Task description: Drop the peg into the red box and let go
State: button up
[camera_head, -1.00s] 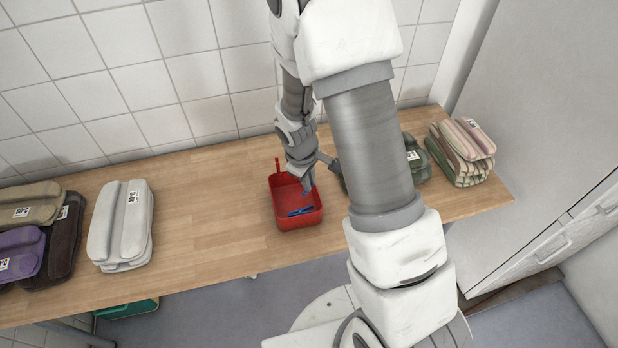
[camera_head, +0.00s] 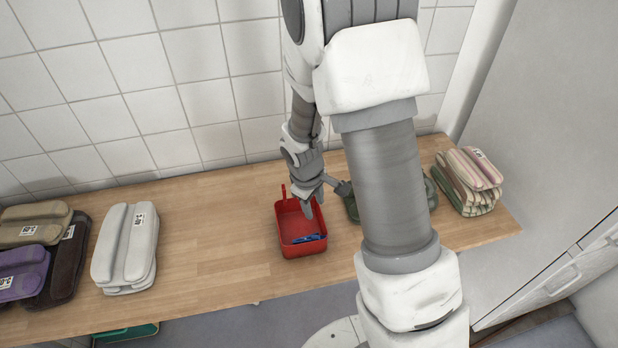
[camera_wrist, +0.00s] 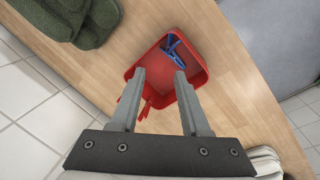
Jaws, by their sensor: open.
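The blue peg (camera_head: 309,238) lies inside the red box (camera_head: 304,252), on its floor towards the near side. The peg also shows in the wrist view (camera_wrist: 175,48) at the far end of the box (camera_wrist: 203,74), apart from my fingers. It looks like a clothes peg with spread arms. My gripper (camera_wrist: 160,72) is open and empty, with a wide gap between its two fingers. In the head view my gripper (camera_head: 309,212) points down over the back part of the box. My arm hides part of the table to the right of the box.
A red upright piece (camera_head: 284,191) stands at the box's back left corner. Folded white cloth (camera_head: 125,250) and darker bundles (camera_head: 65,260) lie at left. Striped cloth (camera_head: 470,180) and a green bundle (camera_wrist: 75,18) lie to the right. The wooden table (camera_head: 215,225) is clear left of the box.

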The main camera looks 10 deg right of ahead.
jog(key=p+v, duration=0.1)
jog(key=v, duration=1.4)
jog(key=s+d+r+m+t+y, duration=0.1)
jog(key=s+r+m+t, duration=0.3)
jog(key=s+r+m, duration=0.4)
jog(key=s+d+r, duration=0.1)
jog(key=s+r, duration=0.6)
jog(key=s, duration=0.1)
jog(key=shift+s+d+y, duration=0.2)
jog(key=shift+d+y, duration=0.15)
jog(key=shift+y, duration=0.05)
